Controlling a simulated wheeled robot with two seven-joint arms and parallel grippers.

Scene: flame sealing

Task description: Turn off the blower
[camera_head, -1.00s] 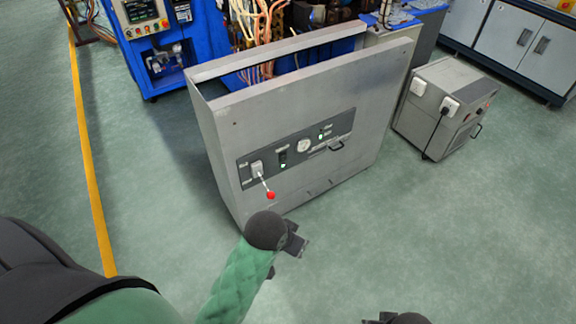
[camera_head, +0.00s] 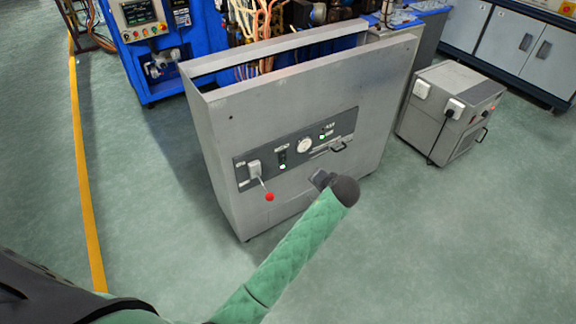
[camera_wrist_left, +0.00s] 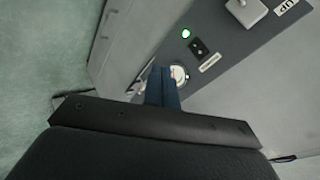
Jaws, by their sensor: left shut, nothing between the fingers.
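The grey metal cabinet (camera_head: 300,95) carries a dark control panel (camera_head: 244,172) with a lever with a red knob (camera_head: 269,197), two small switches and a round gauge (camera_head: 304,146). The left switch (camera_head: 282,158) and right switch (camera_head: 322,137) each have a lit green lamp; their labels are too small to read. My left gripper (camera_head: 322,180) is shut and empty, in front of the cabinet below the panel. In the left wrist view its fingers (camera_wrist_left: 163,87) partly overlap the gauge (camera_wrist_left: 179,73), with one switch (camera_wrist_left: 199,47) beyond. Contact cannot be told. My right gripper is out of view.
A handle (camera_head: 338,146) sticks out at the panel's right end. A smaller grey box (camera_head: 450,110) stands to the right of the cabinet. Blue machinery (camera_head: 150,50) stands behind.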

